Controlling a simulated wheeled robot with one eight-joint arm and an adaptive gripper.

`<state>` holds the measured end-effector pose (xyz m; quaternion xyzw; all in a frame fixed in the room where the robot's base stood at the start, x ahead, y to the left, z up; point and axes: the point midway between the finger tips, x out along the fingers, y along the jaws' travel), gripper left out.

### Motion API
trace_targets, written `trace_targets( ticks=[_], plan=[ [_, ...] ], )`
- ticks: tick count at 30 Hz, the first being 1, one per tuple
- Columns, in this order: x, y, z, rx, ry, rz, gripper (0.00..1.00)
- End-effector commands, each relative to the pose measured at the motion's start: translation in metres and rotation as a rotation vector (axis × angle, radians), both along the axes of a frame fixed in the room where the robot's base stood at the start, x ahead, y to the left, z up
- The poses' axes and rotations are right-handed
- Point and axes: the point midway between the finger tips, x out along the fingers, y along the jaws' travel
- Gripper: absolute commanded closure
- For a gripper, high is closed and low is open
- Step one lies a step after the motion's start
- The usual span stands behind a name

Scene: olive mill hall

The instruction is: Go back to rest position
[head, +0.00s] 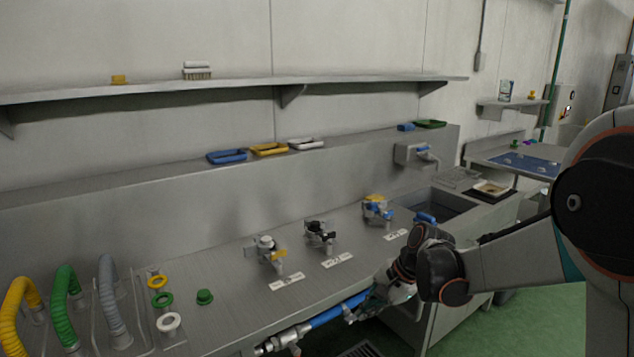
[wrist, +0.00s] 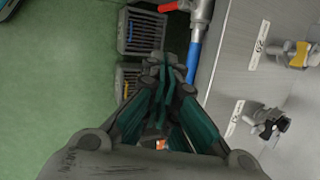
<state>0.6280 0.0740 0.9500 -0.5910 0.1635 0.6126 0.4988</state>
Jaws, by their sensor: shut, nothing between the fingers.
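My gripper (head: 354,312) is in front of the steel bench's front edge, close to a blue pipe (head: 328,314); I cannot tell whether they touch. In the wrist view my gripper (wrist: 165,72) points away with its teal fingers together, shut and empty. The blue pipe (wrist: 194,62) shows just right of the fingertips there. My arm reaches in from the right of the head view.
The steel bench (head: 235,318) bears several valves, coloured rings (head: 168,322) and hoses (head: 67,293). A sink (head: 440,203) is at its right end. Grated boxes (wrist: 141,32) lie below the gripper. Green floor (head: 535,325) is clear at right.

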Motion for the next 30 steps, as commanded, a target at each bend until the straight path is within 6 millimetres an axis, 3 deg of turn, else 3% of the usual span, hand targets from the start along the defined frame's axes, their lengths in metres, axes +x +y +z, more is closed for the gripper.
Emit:
trace_targets(
  ticks=[6,15,22,30],
  plan=[
    [-0.044,-0.012,0.049,-0.12,-0.128,0.121,1.0],
    [-0.11,-0.029,0.095,-0.298,-0.29,0.303,1.0],
    [-0.163,-0.044,0.113,-0.447,-0.399,0.453,1.0],
    [-0.221,-0.061,0.118,-0.629,-0.51,0.637,1.0]
  ],
)
